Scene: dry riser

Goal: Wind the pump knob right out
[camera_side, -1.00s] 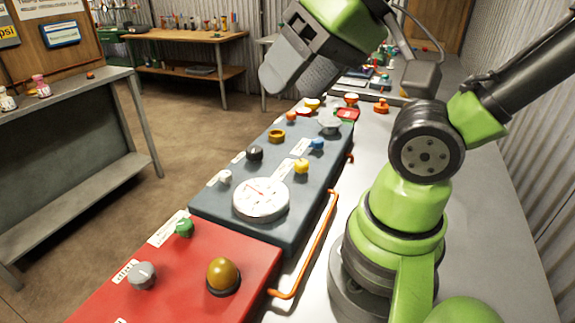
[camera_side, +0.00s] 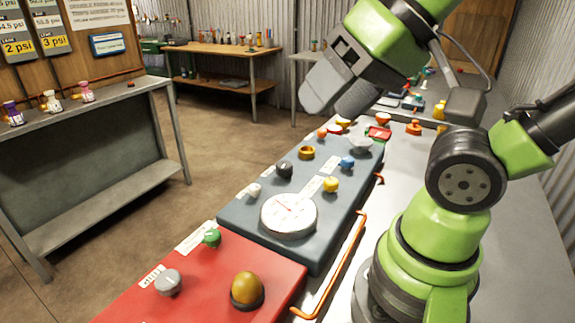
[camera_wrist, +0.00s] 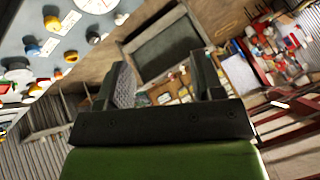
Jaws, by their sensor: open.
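The blue-grey panel (camera_side: 327,226) and the red panel (camera_side: 150,311) carry several knobs. I cannot read the labels, so I cannot tell which is the pump knob. On the blue-grey panel are a white knob (camera_side: 254,190), a black knob (camera_side: 284,169), a blue knob (camera_side: 347,162) and a yellow knob (camera_side: 331,185). On the red panel are a green knob (camera_side: 211,237), a grey knob (camera_side: 168,282) and an amber dome (camera_side: 247,288). My gripper (camera_side: 338,101) is open and empty, high above the panels and touching nothing. Its spread jaws show in the wrist view (camera_wrist: 165,82).
More coloured knobs cluster at the far end. A grey shelf (camera_side: 90,110) stands across the floor at left.

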